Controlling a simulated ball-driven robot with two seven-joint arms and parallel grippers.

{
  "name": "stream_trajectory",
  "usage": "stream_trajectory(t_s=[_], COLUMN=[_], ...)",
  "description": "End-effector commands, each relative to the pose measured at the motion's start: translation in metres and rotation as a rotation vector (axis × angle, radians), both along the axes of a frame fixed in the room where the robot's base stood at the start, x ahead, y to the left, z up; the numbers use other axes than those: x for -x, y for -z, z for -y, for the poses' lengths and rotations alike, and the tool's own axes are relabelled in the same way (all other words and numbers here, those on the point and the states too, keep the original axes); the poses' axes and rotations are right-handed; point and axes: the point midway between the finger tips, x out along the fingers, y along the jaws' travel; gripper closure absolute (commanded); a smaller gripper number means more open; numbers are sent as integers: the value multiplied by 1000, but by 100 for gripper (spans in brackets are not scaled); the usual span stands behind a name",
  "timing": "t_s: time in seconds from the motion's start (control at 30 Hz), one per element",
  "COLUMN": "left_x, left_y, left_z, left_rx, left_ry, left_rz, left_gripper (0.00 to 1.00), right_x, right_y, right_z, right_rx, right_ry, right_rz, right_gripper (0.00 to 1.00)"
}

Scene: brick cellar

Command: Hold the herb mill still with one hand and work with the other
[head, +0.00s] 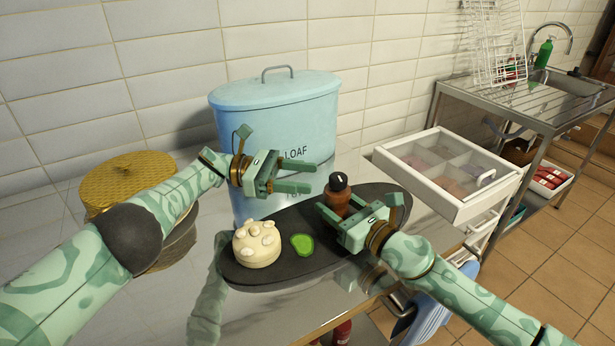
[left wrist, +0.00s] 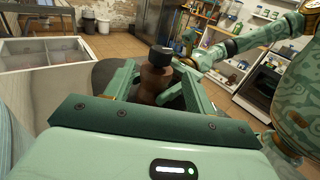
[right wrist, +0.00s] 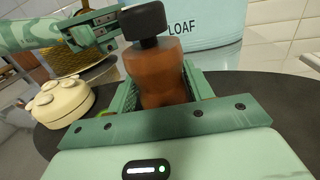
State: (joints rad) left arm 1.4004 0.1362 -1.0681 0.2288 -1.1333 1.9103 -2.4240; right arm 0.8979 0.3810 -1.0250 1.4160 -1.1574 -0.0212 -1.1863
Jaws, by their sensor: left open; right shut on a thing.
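The herb mill (head: 337,192) is a brown bottle-shaped body with a black cap, standing upright on a dark oval board (head: 262,271). My right gripper (head: 332,214) is shut around the lower body of the mill, which also shows between its fingers in the right wrist view (right wrist: 158,75). My left gripper (head: 308,178) is open and empty, up and to the left of the mill, apart from it. In the left wrist view the mill (left wrist: 155,78) appears ahead, between the open fingers. The underside of the mill is hidden.
A pale round lidded pot-like thing (head: 257,246) and a green piece (head: 302,244) sit on the board's left part. A blue loaf bin (head: 272,120) stands behind. A yellow round lid (head: 128,180) is at left. A white compartment box (head: 446,172) stands at right.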

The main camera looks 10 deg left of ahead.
Motion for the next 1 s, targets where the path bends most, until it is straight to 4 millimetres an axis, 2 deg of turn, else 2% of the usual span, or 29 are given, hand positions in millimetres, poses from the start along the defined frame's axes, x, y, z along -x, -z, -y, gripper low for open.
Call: stream_trajectory(t_s=[0.2,0.37,0.5,0.63,0.77,0.87,1.0], left_x=[-1,-9,-18,-19,-5,15,50], left_y=[3,20,40,47,41,28,14], left_z=[0,-3,-9,-14,-16,-16,-12], left_rx=[-19,-139,-286,-365,-365,-314,-175], left_ry=[-5,-56,-169,-311,-459,-564,-687], left_rz=[7,58,136,213,276,299,195], left_gripper=[46,46,46,46,46,46,46], right_x=[0,0,0,0,0,0,0], right_y=[0,0,0,0,0,0,0], right_z=[0,0,0,0,0,0,0], right_rx=[0,0,0,0,0,1,1], right_ry=[0,0,0,0,0,0,0], right_rz=[0,0,0,0,0,-1,-1], right_gripper=[75,75,75,75,75,75,75])
